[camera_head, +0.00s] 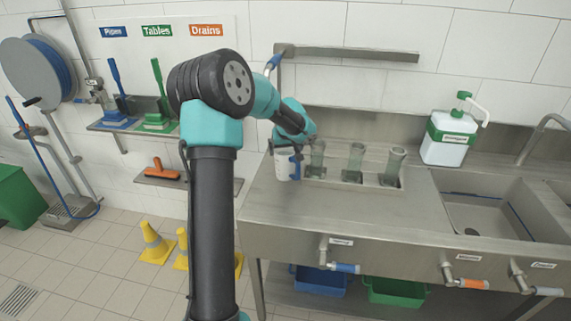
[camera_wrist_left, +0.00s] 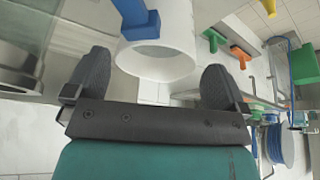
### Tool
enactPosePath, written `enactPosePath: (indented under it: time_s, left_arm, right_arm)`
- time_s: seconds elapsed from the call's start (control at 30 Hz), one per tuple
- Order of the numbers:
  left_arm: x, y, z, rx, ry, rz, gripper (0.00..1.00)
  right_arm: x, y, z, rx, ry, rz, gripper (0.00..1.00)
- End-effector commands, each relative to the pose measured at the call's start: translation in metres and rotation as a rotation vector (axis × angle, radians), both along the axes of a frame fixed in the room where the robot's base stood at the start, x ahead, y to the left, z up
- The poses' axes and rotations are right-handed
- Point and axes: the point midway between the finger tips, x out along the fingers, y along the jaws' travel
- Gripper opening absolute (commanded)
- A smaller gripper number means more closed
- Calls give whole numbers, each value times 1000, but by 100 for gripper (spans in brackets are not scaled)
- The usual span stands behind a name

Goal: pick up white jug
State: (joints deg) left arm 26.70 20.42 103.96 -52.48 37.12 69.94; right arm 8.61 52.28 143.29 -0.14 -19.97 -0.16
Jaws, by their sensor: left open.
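The white jug (camera_head: 283,166) stands upright at the left end of the steel counter, with its blue handle (camera_head: 295,168) facing right. My left gripper (camera_head: 297,145) is at the jug, partly hidden by my own arm. In the left wrist view the jug (camera_wrist_left: 165,62) lies between the two dark fingers of the open gripper (camera_wrist_left: 157,75), with a visible gap at its right side. The blue handle (camera_wrist_left: 137,17) shows at the top of that view. Whether either finger touches the jug is unclear. My right gripper is not in view.
Three greenish glasses (camera_head: 354,162) stand in a recess just right of the jug. A detergent bottle (camera_head: 447,140) with a pump stands further right, beside the sink (camera_head: 480,215). A wall rail (camera_head: 350,54) runs above. Yellow cones (camera_head: 155,245) stand on the floor.

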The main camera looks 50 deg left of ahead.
Motion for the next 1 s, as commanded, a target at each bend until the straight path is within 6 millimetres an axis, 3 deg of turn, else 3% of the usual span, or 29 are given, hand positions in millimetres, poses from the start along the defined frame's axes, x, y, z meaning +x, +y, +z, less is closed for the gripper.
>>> enactPosePath:
  time_s: [0.33, 0.7, 1.0]
  left_arm:
    - [2, 3, -5, -1, 1, 1, 100]
    - [14, 20, -44, 0, 1, 0, 100]
    - [14, 20, -46, 0, 0, 0, 100]
  right_arm:
    - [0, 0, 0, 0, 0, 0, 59]
    - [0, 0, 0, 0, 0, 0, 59]
    - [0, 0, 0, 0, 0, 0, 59]
